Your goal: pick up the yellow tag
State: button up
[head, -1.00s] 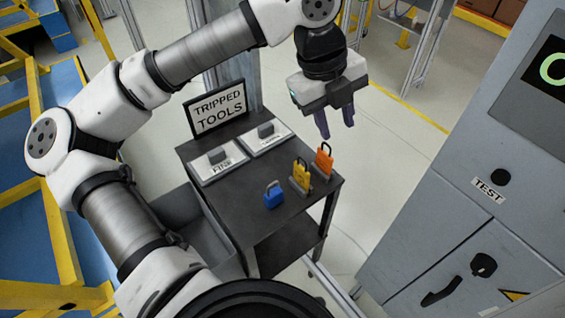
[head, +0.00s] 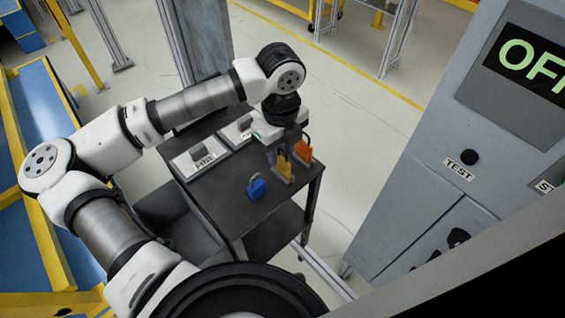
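The yellow tag (head: 284,170) is a padlock-shaped piece standing upright in a small stand near the right edge of the dark cart top. One finger shows just left of the tag; the other is partly lost against the orange tag. The fingers look spread, and contact with the yellow tag cannot be made out. The gripper body hides part of the tag's shackle.
An orange tag (head: 304,151) stands close behind the yellow one, a blue padlock (head: 257,188) in front to the left. Labelled plates (head: 201,160) lie at the cart's back left. A grey cabinet (head: 430,190) stands to the right. The cart's (head: 225,208) front left is bare.

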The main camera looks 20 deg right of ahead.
jog(key=shift+d+f+p, duration=0.15)
jog(key=shift+f+p, duration=0.2)
jog(key=shift+f, duration=1.35)
grip_shut()
jog(key=shift+r, duration=0.15)
notch_tip(320, 180, up, 20)
jog(key=b, duration=0.3)
